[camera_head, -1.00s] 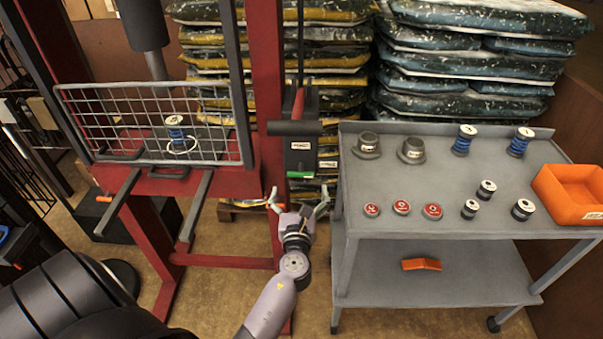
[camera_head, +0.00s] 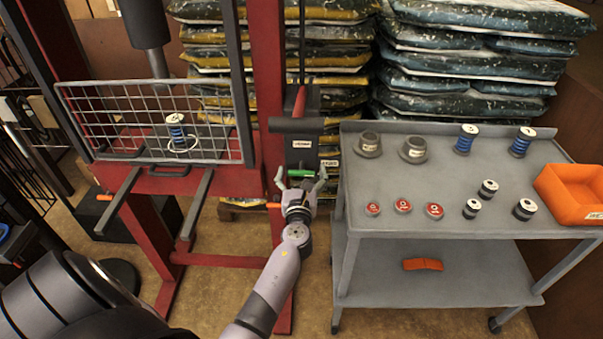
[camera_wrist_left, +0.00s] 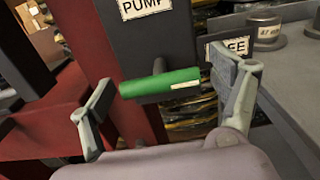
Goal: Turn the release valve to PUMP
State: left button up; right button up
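The release valve is a green bar handle (camera_head: 299,173) on a dark pump block (camera_head: 303,146) fixed to the red press post. In the left wrist view the green handle (camera_wrist_left: 160,82) lies nearly level, tilted slightly up to the right. A PUMP label (camera_wrist_left: 146,6) is above it, and a second label ending in "EE" (camera_wrist_left: 236,46) is to its right. My left gripper (camera_head: 302,180) is open just below the handle. In the left wrist view its fingers (camera_wrist_left: 165,100) stand wide on both sides of the handle, apparently not touching it. My right gripper is not in view.
A grey cart (camera_head: 450,190) with weights, spools, red-topped discs and an orange bin (camera_head: 572,194) stands close to the right. The red press frame (camera_head: 270,230) with its wire guard (camera_head: 150,120) is on the left. Stacked bags (camera_head: 470,70) stand behind.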

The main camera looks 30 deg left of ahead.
pick_arm(q)
jog(key=c, duration=0.8)
jog(key=n+b, duration=0.2)
jog(key=n, duration=0.2)
jog(key=shift+f, duration=0.15)
jog(key=n+b, duration=0.2)
jog(key=n, duration=0.3)
jog(key=shift+b, duration=0.35)
jog(key=n+b, duration=0.2)
jog(key=n, duration=0.2)
jog(key=shift+n, duration=0.4)
jog(key=shift+n+b, duration=0.75)
jog(key=shift+n, duration=1.25)
jog(key=o, duration=1.2)
